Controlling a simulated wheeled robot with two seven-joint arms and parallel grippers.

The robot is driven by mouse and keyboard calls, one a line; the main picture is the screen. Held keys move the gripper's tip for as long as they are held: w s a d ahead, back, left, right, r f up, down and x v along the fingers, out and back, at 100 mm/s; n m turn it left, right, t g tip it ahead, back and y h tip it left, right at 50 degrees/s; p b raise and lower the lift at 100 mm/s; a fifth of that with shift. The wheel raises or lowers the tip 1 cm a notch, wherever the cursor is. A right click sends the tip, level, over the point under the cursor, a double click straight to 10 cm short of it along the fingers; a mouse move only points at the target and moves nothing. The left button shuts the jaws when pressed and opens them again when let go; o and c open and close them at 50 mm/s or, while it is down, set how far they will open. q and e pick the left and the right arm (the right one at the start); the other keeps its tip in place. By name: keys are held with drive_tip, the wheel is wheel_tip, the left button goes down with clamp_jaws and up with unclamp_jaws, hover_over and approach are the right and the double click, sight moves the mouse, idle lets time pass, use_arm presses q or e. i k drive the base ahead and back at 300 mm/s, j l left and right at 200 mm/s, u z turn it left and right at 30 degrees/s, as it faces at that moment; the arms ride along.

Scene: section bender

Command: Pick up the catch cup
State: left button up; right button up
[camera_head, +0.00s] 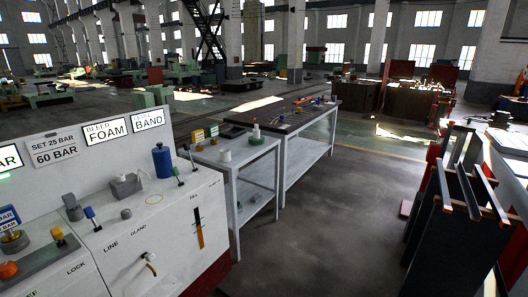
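A small white cup-like cylinder (226,156) stands on the near part of the grey side table (248,155), right of the machine. It looks like the catch cup, but it is too small to be sure. A white piece with a green upper part (256,132) stands farther back on the same table. Neither of my grippers is in view, and nothing is seen touching the cup.
A longer workbench (290,122) adjoins the side table. A dark rack (450,220) stands at right. The floor between is clear.

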sight(225, 155)
drive_tip(key=i+l+u, duration=0.1)
drive_tip(key=i, duration=1.7)
